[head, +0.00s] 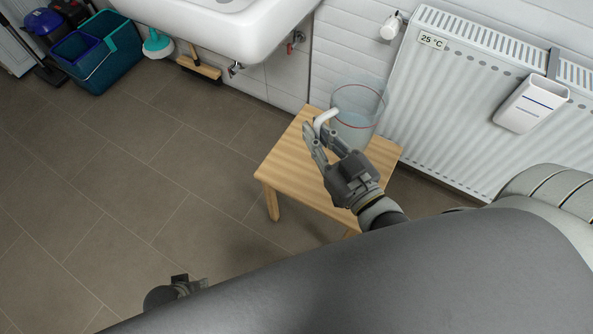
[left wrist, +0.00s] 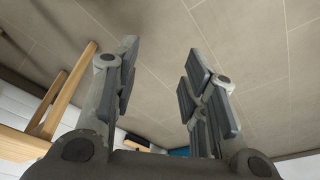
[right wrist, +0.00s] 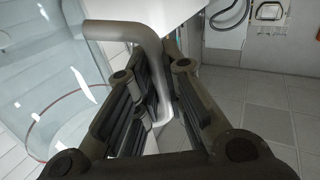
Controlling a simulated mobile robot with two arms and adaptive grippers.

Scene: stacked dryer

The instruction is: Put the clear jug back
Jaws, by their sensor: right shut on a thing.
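The clear jug (head: 364,106), see-through with a thin red line around it and a pale bent handle (head: 325,117), is upright or nearly so at the back of the wooden stool (head: 285,165). I cannot tell if its base touches the stool top. My right gripper (head: 324,140) is shut on the handle. In the right wrist view the jug wall (right wrist: 65,75) is at left and the handle (right wrist: 148,45) runs down between the fingers (right wrist: 155,92). My left gripper (left wrist: 158,78) is open and empty, pointing over floor; little of it shows in the head view.
A white radiator (head: 455,95) with a white holder (head: 532,103) stands behind and right of the stool. A sink (head: 225,28) hangs on the wall at left. Teal and blue buckets (head: 110,58), a brush and a broom stand along the wall. The floor at left is clear.

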